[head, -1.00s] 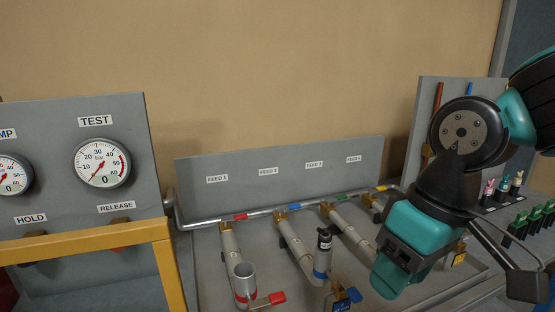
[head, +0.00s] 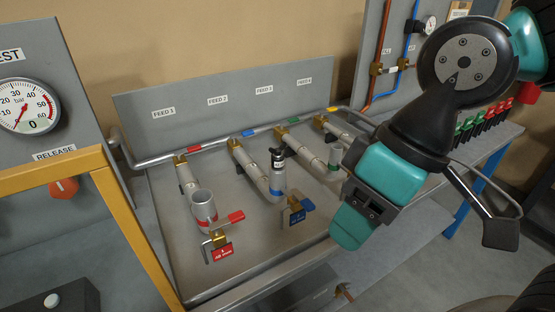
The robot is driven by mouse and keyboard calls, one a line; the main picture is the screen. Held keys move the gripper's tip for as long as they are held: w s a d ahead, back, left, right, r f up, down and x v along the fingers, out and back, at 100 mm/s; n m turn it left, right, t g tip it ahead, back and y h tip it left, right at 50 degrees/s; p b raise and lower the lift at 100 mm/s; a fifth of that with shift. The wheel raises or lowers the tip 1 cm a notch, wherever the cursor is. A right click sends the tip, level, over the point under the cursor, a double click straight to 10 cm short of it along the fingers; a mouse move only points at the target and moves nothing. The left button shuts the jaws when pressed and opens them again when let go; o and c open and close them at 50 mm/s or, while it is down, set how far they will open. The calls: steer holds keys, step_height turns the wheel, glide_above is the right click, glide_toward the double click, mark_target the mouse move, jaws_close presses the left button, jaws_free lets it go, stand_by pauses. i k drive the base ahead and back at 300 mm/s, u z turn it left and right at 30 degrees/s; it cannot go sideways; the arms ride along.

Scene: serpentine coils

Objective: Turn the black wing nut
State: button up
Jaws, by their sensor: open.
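The black wing nut (head: 278,153) shows as a small dark piece with short wings. It sits on top of a pale cylindrical plug (head: 278,166) at the upright, blue-banded end of the FEED 2 pipe (head: 254,173). The plug stands upright. My gripper (head: 352,228) is at right of centre, to the right of the wing nut and apart from it. It is open and points down and left, with nothing visible in it. Its fingertips are hard to make out. My arm hides part of the pipes at right.
An open, red-banded pipe end (head: 204,205) stands at left, beside a red valve handle (head: 236,216) and a red tag (head: 222,252). A yellow rail (head: 140,235) runs at left. Red and green pieces (head: 481,124) line the right.

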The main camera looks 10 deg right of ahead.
mark_target(276, 151)
steer(key=z, duration=0.5)
steer(key=k, duration=1.05)
steer(key=u, duration=0.45)
steer(key=i, duration=1.45)
steer(key=z, duration=0.5)
